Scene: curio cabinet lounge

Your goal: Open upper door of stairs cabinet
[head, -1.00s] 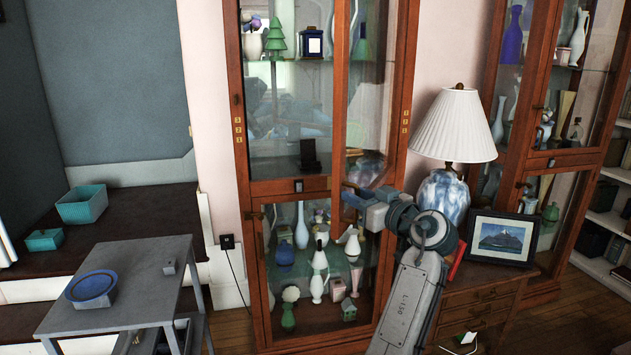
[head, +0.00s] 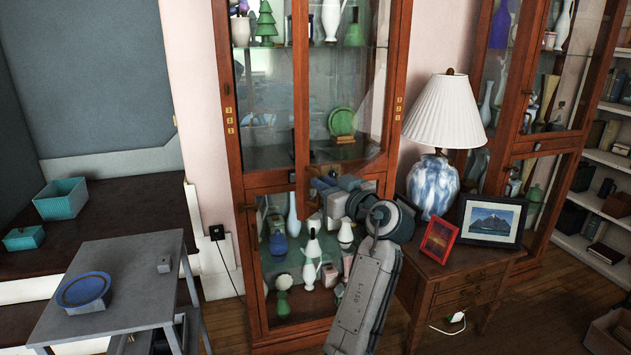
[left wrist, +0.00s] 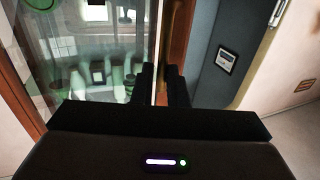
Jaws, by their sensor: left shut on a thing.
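The tall wooden stairs cabinet (head: 228,150) has glass fronts. The wooden stile of its upper door (head: 300,90) stands between the cabinet's side posts, and the door looks swung partly out of its frame; the exact angle is hard to tell. My left gripper (head: 322,184) is at the low end of this stile. In the left wrist view, its fingers (left wrist: 165,85) are shut on the brown door edge (left wrist: 177,40), with glass on the left of it. The arm hides part of the lower section. My right gripper is not in view.
A side table right of the cabinet holds a lamp (head: 444,125), a red picture frame (head: 440,242) and a dark picture frame (head: 491,221). A grey table (head: 120,270) with a blue bowl (head: 84,291) stands at left. Vases fill the cabinet's lower shelves (head: 285,262).

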